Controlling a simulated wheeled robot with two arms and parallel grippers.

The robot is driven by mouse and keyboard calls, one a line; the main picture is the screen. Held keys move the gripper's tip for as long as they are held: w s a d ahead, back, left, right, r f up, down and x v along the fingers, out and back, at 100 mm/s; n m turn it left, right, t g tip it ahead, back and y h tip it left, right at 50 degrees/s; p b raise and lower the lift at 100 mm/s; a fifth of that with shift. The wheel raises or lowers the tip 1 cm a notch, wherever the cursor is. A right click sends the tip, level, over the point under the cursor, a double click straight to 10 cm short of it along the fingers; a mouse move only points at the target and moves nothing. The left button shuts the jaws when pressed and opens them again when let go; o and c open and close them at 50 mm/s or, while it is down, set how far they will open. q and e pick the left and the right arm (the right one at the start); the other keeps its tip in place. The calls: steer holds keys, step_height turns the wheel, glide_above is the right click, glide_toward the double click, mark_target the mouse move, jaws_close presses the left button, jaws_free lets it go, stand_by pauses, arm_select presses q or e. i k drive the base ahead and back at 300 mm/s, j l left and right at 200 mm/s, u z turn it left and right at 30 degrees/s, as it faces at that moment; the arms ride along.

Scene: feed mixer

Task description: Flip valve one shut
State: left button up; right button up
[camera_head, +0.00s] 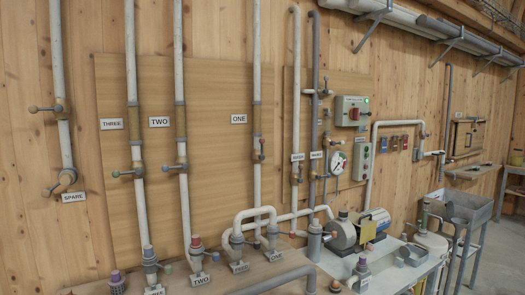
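The sign ONE (239,119) is fixed to the wooden board, just left of a white vertical pipe (256,80). On that pipe, below a brown sleeve, sits valve one (262,150), with a small red-tipped lever. The lever appears to stand roughly upright, along the pipe, on its right side. Valve two (176,167), with a blue-tipped lever, and valve three (125,173), with a green-tipped lever, have their levers out sideways to the left, across their pipes. Neither of my grippers is in view.
A spare pipe with its sign SPARE (73,198) stands at left. Capped pipe stubs and white bent pipes rise along the bottom. A pump (342,233), gauge (337,162) and control box (351,111) are at right. A grey sink (460,207) stands farther right.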

mark_target(261, 140)
steer(key=i+l+z, duration=0.55)
steer(key=i+z, duration=0.15)
steer(key=i, duration=0.1)
